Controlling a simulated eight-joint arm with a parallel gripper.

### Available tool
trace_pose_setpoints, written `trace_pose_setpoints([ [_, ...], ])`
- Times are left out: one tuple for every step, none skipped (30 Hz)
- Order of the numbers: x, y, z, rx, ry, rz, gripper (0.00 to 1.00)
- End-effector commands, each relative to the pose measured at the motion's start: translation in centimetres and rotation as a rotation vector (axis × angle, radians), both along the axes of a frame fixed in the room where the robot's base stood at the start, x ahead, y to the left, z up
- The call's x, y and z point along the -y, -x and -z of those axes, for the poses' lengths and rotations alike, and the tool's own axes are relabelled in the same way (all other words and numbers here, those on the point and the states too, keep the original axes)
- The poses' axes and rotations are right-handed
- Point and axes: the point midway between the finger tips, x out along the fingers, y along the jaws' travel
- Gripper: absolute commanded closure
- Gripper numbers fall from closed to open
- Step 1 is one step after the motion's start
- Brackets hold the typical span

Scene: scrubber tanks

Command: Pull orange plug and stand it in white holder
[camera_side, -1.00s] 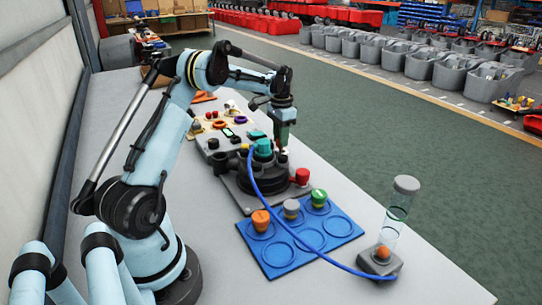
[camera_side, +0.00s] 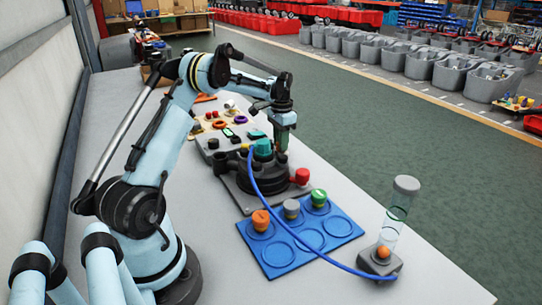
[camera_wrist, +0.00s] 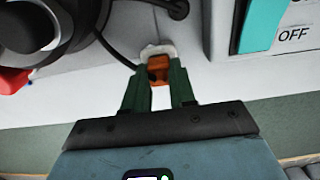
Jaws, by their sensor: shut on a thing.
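My gripper (camera_wrist: 160,88) has its two green fingers closed on an orange plug (camera_wrist: 158,66) in the wrist view. A whitish, rounded piece (camera_wrist: 157,49) shows right at the plug's far end; whether it is the white holder, and whether the plug sits in it or only in front of it, I cannot tell. In the side view my gripper (camera_side: 280,147) points down just behind the dark round machine part with the teal cap (camera_side: 263,148). The held plug is too small and hidden to make out there.
A red knob (camera_side: 302,176) juts from the machine. A blue tray (camera_side: 278,255) holds orange, grey and green caps. A blue hose (camera_side: 300,240) runs to a clear tube stand (camera_side: 391,262). In the wrist view a teal switch (camera_wrist: 262,25) is at upper right and a dark cable (camera_wrist: 113,48) lies left of the plug.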

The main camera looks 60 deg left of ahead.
Motion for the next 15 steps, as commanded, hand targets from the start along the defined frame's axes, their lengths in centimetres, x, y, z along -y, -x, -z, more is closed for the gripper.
trace_pose_setpoints([
  [0.0,0.0,0.21,0.0,0.0,0.0,1.0],
  [0.0,0.01,0.31,0.0,0.0,0.0,1.0],
  [0.01,0.01,0.43,0.0,0.0,0.0,1.0],
  [0.01,0.01,0.49,0.0,0.0,0.0,1.0],
  [0.01,0.01,0.54,0.0,0.0,0.0,1.0],
  [0.01,0.01,0.59,0.0,0.0,0.0,1.0],
  [0.01,0.01,0.61,0.0,0.0,0.0,1.0],
  [0.01,0.01,0.62,0.0,0.0,0.0,1.0],
  [0.01,0.01,0.62,0.0,0.0,0.0,1.0],
  [0.01,0.01,0.63,0.0,0.0,0.0,1.0],
  [0.01,0.01,0.63,0.0,0.0,0.0,1.0],
  [0.01,0.02,0.64,0.0,0.0,0.0,1.0],
  [0.01,0.01,0.65,0.0,0.0,0.0,1.0],
  [0.01,0.01,0.65,0.0,0.0,0.0,1.0],
  [0.01,0.01,0.66,0.0,0.0,0.0,0.73],
])
